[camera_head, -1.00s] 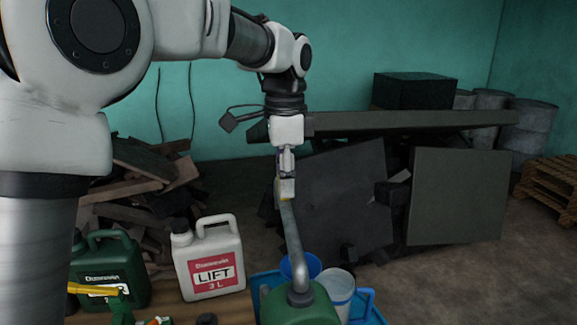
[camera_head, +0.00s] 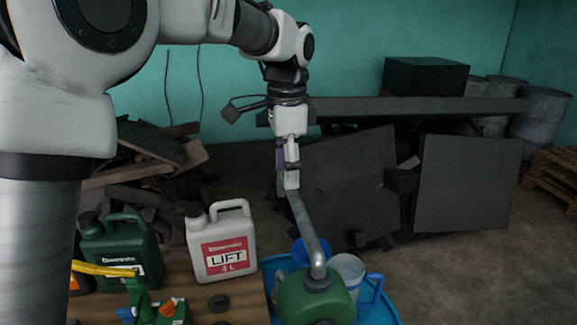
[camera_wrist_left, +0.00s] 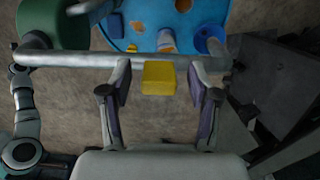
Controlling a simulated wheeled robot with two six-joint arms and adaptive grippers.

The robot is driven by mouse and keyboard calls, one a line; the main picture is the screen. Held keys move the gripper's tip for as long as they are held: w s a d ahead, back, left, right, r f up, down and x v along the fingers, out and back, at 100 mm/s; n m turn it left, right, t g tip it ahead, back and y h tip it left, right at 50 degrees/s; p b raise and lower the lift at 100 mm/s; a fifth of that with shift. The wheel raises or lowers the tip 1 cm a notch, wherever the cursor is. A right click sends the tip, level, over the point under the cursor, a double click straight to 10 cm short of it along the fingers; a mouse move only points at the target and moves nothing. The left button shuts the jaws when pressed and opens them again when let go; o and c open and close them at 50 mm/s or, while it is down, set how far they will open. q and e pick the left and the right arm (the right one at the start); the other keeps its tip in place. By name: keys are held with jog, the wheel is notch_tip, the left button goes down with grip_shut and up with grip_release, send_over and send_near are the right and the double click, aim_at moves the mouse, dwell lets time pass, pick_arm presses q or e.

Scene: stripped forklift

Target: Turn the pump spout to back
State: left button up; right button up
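The pump spout (camera_head: 306,228) is a grey bent pipe rising from the top of a green container (camera_head: 315,298) at the bottom of the head view. It slants up and left to my left gripper (camera_head: 291,183). In the left wrist view the spout (camera_wrist_left: 80,60) crosses the picture sideways from the green container (camera_wrist_left: 52,22). My left gripper (camera_wrist_left: 163,72) is open there, its fingertips at the pipe, with a yellow block (camera_wrist_left: 158,78) between the fingers and clear of both. Whether the fingertips touch the pipe cannot be told. My right gripper is not in view.
A blue tray (camera_head: 385,312) holds a blue cup (camera_head: 301,252) and a pale jug (camera_head: 347,268) beside the container. A white jug (camera_head: 221,244) and a green jug (camera_head: 120,248) stand on the wooden surface (camera_head: 236,293). Dark panels (camera_head: 468,183) lean behind.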

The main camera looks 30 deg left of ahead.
pick_arm(q)
notch_tip(320, 180, up, 12)
dwell(0.5)
dwell(0.3)
